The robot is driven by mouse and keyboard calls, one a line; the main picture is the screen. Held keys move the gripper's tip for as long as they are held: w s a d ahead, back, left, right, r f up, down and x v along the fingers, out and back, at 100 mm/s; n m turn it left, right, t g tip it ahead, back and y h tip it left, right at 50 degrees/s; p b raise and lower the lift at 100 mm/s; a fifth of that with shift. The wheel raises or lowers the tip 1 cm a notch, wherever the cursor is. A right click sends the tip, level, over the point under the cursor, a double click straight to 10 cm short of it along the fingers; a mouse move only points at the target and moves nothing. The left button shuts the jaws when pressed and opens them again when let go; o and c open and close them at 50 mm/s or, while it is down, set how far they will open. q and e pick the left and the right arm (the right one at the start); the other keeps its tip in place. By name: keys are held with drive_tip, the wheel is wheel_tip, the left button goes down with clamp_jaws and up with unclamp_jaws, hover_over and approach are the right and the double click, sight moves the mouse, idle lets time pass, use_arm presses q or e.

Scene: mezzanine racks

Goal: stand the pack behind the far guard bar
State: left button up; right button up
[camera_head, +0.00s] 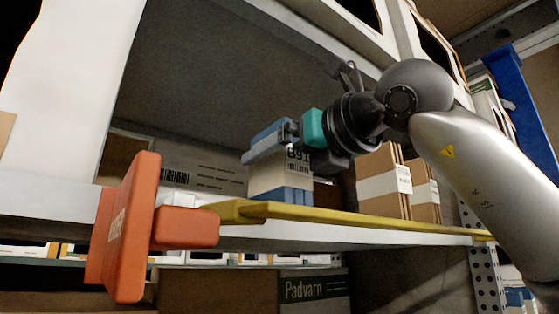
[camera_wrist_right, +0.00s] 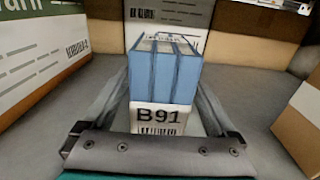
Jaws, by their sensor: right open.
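The pack (camera_head: 279,180), white and blue with a B91 label, stands upright on the shelf behind the yellow guard bar (camera_head: 350,218). In the right wrist view the pack (camera_wrist_right: 163,75) shows its blue sides and strap, with the B91 label towards me. My right gripper (camera_head: 265,145) is at the pack's top. In the wrist view its open fingers (camera_wrist_right: 164,98) lie along both sides of the pack; whether they touch it I cannot tell. The bar hides part of the pack's foot in the head view. My left gripper is not in view.
An orange bracket (camera_head: 134,228) stands at the bar's left end. Brown cartons (camera_head: 383,180) with white bands stand right of the pack. A grey box with a barcode (camera_head: 190,178) is behind it on the left. Shelf floor shows on both sides in the wrist view.

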drive_tip(key=shift+r, duration=0.2)
drive_tip(key=b+v, duration=0.4)
drive_tip(key=v, duration=0.8)
drive_tip(key=shift+f, duration=0.1)
idle(0.7)
